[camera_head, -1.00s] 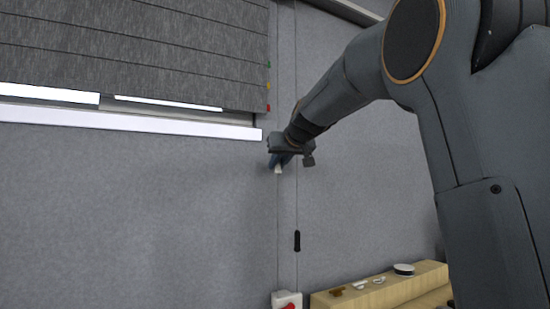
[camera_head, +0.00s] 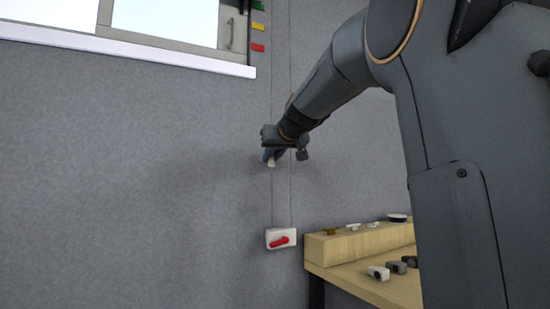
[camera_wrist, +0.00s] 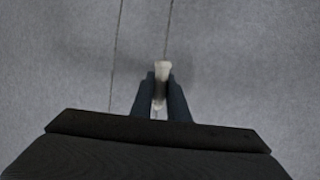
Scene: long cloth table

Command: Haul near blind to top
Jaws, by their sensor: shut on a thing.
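No part of the blind shows; the window (camera_head: 170,18) at upper left is bare as far as the frame reaches. Two thin cords (camera_head: 291,195) run down the grey wall right of the window. My gripper (camera_head: 270,157) is in front of the wall below the window's right corner. It is shut on a pale cord pull (camera_wrist: 163,68), which sticks out beyond the fingers in the wrist view. A white box with a red lever (camera_head: 281,238) is on the wall below, at the cords' lower end.
Green, yellow and red tabs (camera_head: 258,27) mark the wall beside the window. A wooden table (camera_head: 375,286) with a raised wooden ledge (camera_head: 350,243) stands at lower right, with several small items on it. The wall at left is clear.

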